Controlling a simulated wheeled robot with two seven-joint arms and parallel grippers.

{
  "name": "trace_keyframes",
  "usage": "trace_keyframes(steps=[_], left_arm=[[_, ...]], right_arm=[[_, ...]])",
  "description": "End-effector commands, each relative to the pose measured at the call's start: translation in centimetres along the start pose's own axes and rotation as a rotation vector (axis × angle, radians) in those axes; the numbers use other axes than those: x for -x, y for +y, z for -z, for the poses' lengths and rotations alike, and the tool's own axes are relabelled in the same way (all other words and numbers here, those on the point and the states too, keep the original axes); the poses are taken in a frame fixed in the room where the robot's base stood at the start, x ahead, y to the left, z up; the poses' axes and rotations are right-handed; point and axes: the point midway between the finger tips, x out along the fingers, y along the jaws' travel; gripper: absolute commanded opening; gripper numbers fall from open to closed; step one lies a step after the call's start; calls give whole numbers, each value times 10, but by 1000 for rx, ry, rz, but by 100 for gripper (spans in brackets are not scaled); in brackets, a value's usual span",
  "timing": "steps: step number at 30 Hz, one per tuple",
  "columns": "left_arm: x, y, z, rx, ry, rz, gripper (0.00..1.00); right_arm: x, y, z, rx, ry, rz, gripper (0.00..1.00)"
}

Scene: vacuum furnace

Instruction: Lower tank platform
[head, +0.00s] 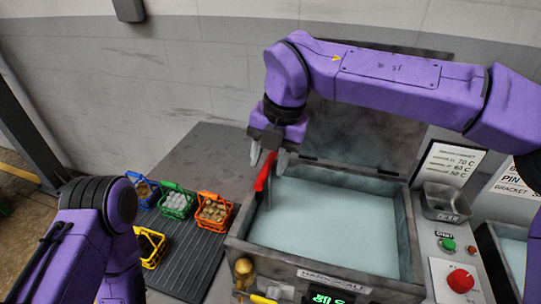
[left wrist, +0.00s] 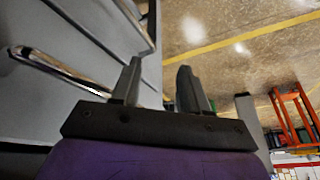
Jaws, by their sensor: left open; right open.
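The open tank (head: 330,225) holds pale blue liquid, and its lid (head: 365,140) stands raised behind it. A platform under the liquid cannot be made out. A red handle (head: 264,172) rises at the tank's left back edge. My right gripper (head: 268,160) is open and points down right at the red handle, with its fingers near the handle's upper end; I cannot tell whether they touch it. My left gripper (left wrist: 158,82) is open and empty in the left wrist view, beside grey furniture with metal bar handles. Its fingers do not show in the head view.
Blue (head: 146,192), green (head: 177,201), orange (head: 214,212) and yellow (head: 150,248) baskets stand on the ribbed mat left of the tank. A green button (head: 448,245), a red button (head: 461,280) and a metal cup (head: 446,203) are on the right. The back left counter is clear.

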Motion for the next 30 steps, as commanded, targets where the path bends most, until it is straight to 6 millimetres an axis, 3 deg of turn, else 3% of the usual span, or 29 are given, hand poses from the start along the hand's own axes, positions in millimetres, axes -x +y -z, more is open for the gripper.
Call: trace_keyframes(steps=[2, 4, 6, 7, 13, 20, 28, 29, 30], left_arm=[[0, 0, 0, 0, 0, 0, 44], [0, 0, 0, 0, 0, 0, 44], [0, 0, 0, 0, 0, 0, 44], [0, 0, 0, 0, 0, 0, 44], [-3, 0, -1, 0, 0, 0, 44], [-29, 2, -12, 0, 0, 0, 44], [-26, 2, -11, 0, 0, 0, 44], [-26, 2, -11, 0, 0, 0, 44], [-26, 2, -11, 0, 0, 0, 44]], right_arm=[[0, 0, 0, 0, 0, 0, 44], [0, 0, 0, 0, 0, 0, 28], [0, 0, 0, 0, 0, 0, 5], [0, 0, 0, 0, 0, 0, 0], [-4, -1, 0, 0, -1, 0, 0], [-38, -8, 0, -1, 1, 4, 0], [-38, -8, 0, -1, 4, 8, 0], [-38, -8, 0, -1, 4, 9, 22], [-38, -8, 0, -1, 4, 8, 35]])
